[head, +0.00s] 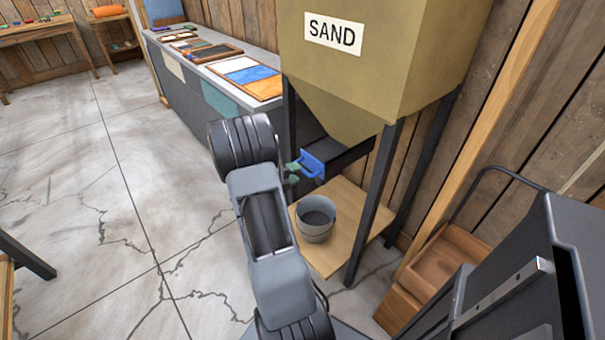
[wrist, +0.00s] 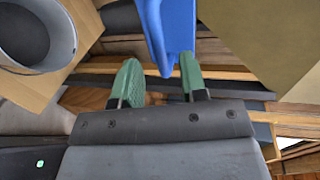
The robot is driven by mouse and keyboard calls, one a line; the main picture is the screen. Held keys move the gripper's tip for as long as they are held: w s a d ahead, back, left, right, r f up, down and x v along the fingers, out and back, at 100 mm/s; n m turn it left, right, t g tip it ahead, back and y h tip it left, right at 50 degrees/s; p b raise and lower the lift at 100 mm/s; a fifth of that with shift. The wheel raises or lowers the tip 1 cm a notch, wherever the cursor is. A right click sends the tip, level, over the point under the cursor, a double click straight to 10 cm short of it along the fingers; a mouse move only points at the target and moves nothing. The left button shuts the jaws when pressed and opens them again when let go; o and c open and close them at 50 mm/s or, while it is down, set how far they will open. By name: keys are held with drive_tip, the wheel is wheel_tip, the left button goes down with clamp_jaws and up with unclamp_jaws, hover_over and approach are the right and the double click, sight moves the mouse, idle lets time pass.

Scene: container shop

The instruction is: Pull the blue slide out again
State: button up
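The blue slide (head: 313,164) sits under the sloping base of the SAND hopper (head: 385,60), at the left side of its frame. In the wrist view the blue slide (wrist: 167,30) reaches down from the top, with its lower end between my fingertips. My gripper (head: 293,172) is at the slide's near side. In the wrist view my gripper (wrist: 160,80) has its two green fingers apart, with a clear gap between the left finger and the slide. The right finger is close to the slide; I cannot tell if it touches.
A grey bucket (head: 316,222) stands on a wooden board (head: 345,195) below the hopper. The hopper's dark legs (head: 374,200) stand close to the right. A counter with trays (head: 190,85) runs behind. The concrete floor (head: 110,200) at the left is clear.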

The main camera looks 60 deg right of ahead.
sight(303, 171)
drive_tip(key=shift+b+x, duration=0.35)
drive_tip(key=shift+x, duration=1.75)
clamp_jaws()
